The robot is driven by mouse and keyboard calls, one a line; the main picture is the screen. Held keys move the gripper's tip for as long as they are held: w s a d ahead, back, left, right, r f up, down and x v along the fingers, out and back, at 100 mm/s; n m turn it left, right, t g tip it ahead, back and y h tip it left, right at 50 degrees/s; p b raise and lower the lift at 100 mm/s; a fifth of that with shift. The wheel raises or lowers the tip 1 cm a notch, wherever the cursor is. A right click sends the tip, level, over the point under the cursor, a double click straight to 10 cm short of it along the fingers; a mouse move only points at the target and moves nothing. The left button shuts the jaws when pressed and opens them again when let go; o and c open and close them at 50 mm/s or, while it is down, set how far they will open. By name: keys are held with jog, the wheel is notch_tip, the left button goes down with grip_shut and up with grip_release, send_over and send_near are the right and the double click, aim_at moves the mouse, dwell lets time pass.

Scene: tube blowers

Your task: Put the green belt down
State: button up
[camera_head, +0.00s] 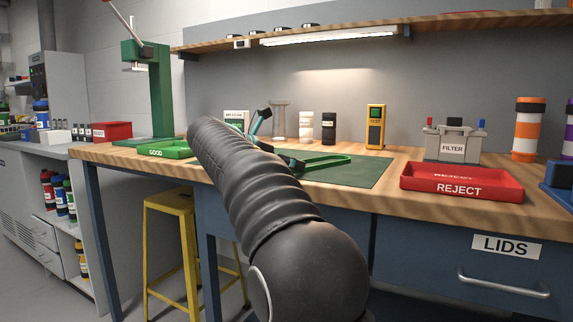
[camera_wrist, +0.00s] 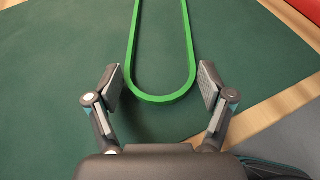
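The green belt (camera_wrist: 162,98) is a long narrow loop lying on the dark green mat (camera_wrist: 60,60). Its rounded near end lies between my fingers in the wrist view, and its far end runs out of the top of that view. My gripper (camera_wrist: 160,84) is open, with a finger standing apart from the belt on each side. In the head view the belt (camera_head: 347,159) shows on the mat (camera_head: 365,175), just right of my gripper (camera_head: 290,161). My arm hides the left part of the mat.
A red REJECT tray (camera_head: 460,190) stands to the right on the wooden bench. A green GOOD tray (camera_head: 170,151) and a green press (camera_head: 150,90) are at the left.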

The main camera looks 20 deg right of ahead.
jog(key=shift+o, duration=1.3)
jog(key=p+v, duration=0.2)
jog(key=v, duration=1)
jog(key=s+a+f+m+t+y, duration=0.1)
jog(key=s+a+f+m+y, duration=0.1)
jog(key=s+f+m+y, duration=0.4)
jog(key=s+a+f+m+y, duration=0.3)
jog(key=s+f+m+y, duration=0.4)
jog(key=s+f+m, duration=0.8)
jog(key=s+f, duration=0.9)
jog(key=s, duration=0.2)
jog(key=shift+s+a+f+t, duration=0.2)
jog(key=shift+a+f+t, duration=0.05)
jog(key=shift+f+t, duration=0.15)
